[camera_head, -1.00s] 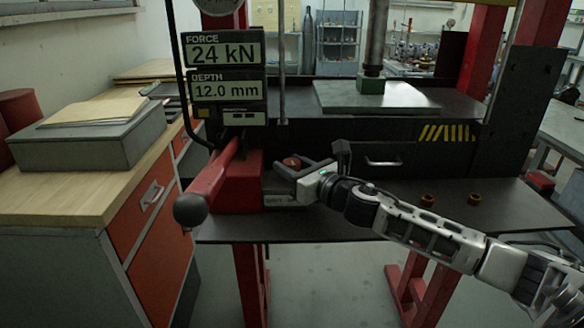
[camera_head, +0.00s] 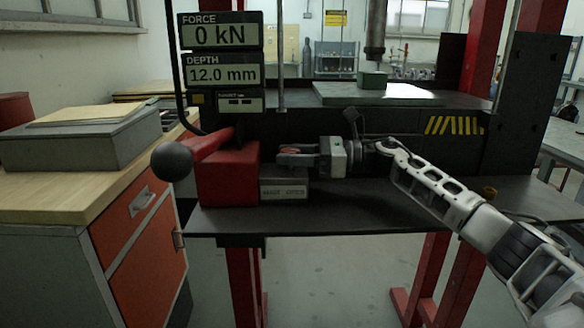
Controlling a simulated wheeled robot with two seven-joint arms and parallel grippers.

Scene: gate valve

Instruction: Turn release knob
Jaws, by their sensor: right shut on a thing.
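The release knob (camera_head: 289,151) shows as a small reddish patch above the grey labelled block (camera_head: 284,191) beside the red pump body (camera_head: 229,177). My right gripper (camera_head: 287,153) reaches in from the right and is shut on the knob, its fingers hiding most of it. The readout (camera_head: 220,37) shows a force of 0 kN, and the depth display (camera_head: 222,74) shows 12.0 mm. The press ram (camera_head: 375,35) hangs just above the green block (camera_head: 373,79) on the plate. My left gripper is not in view.
The red pump lever with its dark ball end (camera_head: 172,161) sticks out at the left of the pump. A wooden-topped cabinet (camera_head: 110,180) with an orange drawer stands at the left. The shelf's front middle is clear.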

